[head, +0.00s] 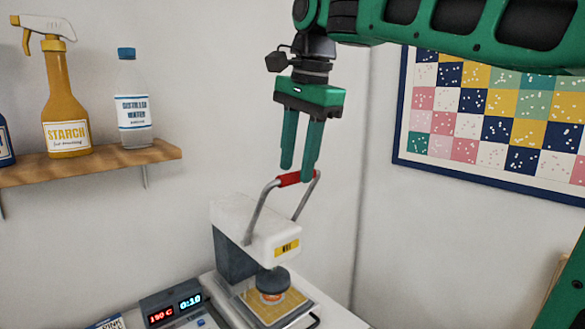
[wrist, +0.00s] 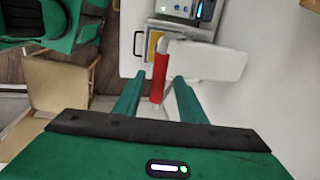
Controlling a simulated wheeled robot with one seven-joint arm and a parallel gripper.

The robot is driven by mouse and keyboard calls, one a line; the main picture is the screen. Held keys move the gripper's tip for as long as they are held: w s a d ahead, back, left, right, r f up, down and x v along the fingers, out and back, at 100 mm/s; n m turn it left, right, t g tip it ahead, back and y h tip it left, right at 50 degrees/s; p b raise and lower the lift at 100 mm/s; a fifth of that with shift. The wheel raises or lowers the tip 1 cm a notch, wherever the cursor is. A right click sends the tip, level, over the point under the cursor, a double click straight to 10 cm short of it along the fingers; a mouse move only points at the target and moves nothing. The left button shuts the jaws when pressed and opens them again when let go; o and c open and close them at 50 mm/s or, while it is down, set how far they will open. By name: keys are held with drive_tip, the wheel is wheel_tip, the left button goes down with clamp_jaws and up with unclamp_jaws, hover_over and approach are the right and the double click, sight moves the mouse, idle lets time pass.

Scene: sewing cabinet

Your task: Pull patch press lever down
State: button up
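The patch press (head: 235,217) is a white and dark grey machine on a white table. Its lever is raised: two metal arms joined by a red handle (head: 290,179). My gripper (head: 298,172) points down at the handle, its green fingers apart. In the wrist view the red handle (wrist: 158,78) runs up the picture between the two fingertips (wrist: 155,80). I cannot tell whether a finger touches it.
A control box (head: 172,303) with red and blue displays stands left of the press. A wooden shelf (head: 95,166) holds a starch spray bottle (head: 63,95) and a distilled water bottle (head: 133,100). A framed quilt (head: 500,110) hangs at right. A wooden chair (wrist: 60,85) shows in the wrist view.

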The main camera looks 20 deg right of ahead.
drive_tip(key=shift+w+f, duration=0.1)
drive_tip(key=shift+f, duration=0.55)
clamp_jaws()
